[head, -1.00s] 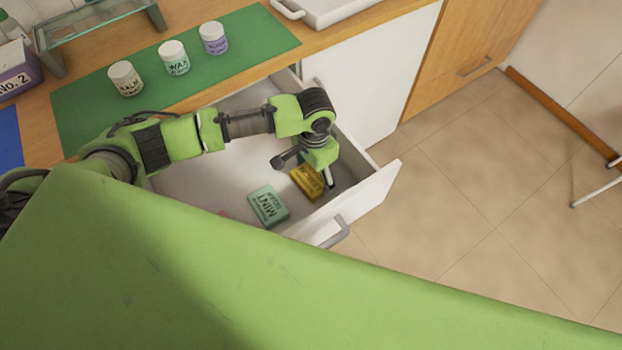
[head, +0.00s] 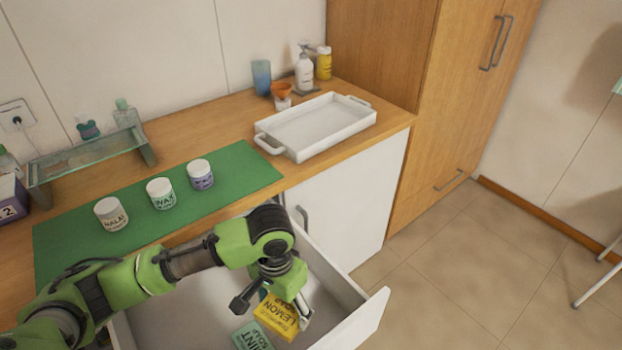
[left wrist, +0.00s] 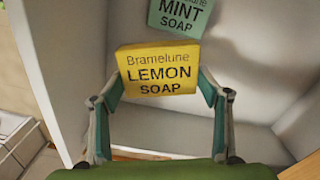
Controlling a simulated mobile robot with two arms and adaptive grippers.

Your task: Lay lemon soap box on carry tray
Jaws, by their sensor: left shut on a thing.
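The yellow lemon soap box (head: 277,319) is held between the fingers of my left gripper (head: 272,308). It appears raised above the floor of the open drawer and partly overlaps the mint box in the head view. In the left wrist view the lemon soap box (left wrist: 160,72) faces the camera, label readable, with a finger of the gripper (left wrist: 160,85) against each side. The white carry tray (head: 318,124) stands empty on the counter, farther back and to the right. My right gripper is not in view.
A green mint soap box (head: 253,338) lies in the white drawer (head: 362,318). Three jars, one of them wax (head: 160,193), stand on a green mat (head: 240,171) left of the tray. Bottles, a blue cup (head: 261,77) and an orange funnel stand behind the tray.

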